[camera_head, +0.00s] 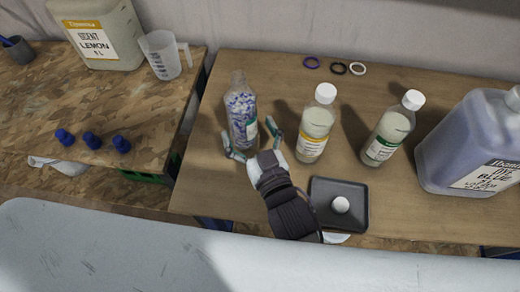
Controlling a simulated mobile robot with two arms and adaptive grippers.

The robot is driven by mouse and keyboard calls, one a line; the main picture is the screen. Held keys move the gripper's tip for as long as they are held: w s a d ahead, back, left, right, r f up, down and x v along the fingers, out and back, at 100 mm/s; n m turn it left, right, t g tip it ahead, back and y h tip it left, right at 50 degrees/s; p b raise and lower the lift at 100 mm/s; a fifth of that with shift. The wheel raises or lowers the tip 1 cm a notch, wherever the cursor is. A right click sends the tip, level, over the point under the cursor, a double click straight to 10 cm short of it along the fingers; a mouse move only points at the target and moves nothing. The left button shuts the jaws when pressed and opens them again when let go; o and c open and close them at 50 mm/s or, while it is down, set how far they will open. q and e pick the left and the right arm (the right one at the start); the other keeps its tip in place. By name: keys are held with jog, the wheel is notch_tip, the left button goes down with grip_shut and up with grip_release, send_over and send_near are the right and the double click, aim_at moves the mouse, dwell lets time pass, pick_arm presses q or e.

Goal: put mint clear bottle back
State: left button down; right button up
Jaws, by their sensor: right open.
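A clear uncapped bottle (240,108) with blue and white contents and a green label stands upright on the right-hand wooden table. My right gripper (250,138) is open at its near side, with one finger left of its base and the other to its right. I cannot tell whether the fingers touch it. A white-capped bottle with a green and white label (391,132) stands further right. Which one is the mint clear bottle cannot be read from the labels. A white-capped bottle with a yellow-banded label (315,125) stands between them. My left gripper is not in view.
A black tray (352,222) holding a white cap (341,205) lies right of my right gripper. A big blue drum (465,140) stands at the right. Several rings lie at the back. The left table holds a lemon drum (120,45), a measuring jug (163,58) and blue caps (91,140).

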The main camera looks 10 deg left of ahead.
jog(key=v, duration=0.8)
jog(key=shift+s+d+b, duration=0.1)
jog(key=shift+s+b, duration=0.05)
jog(key=shift+b, duration=0.15)
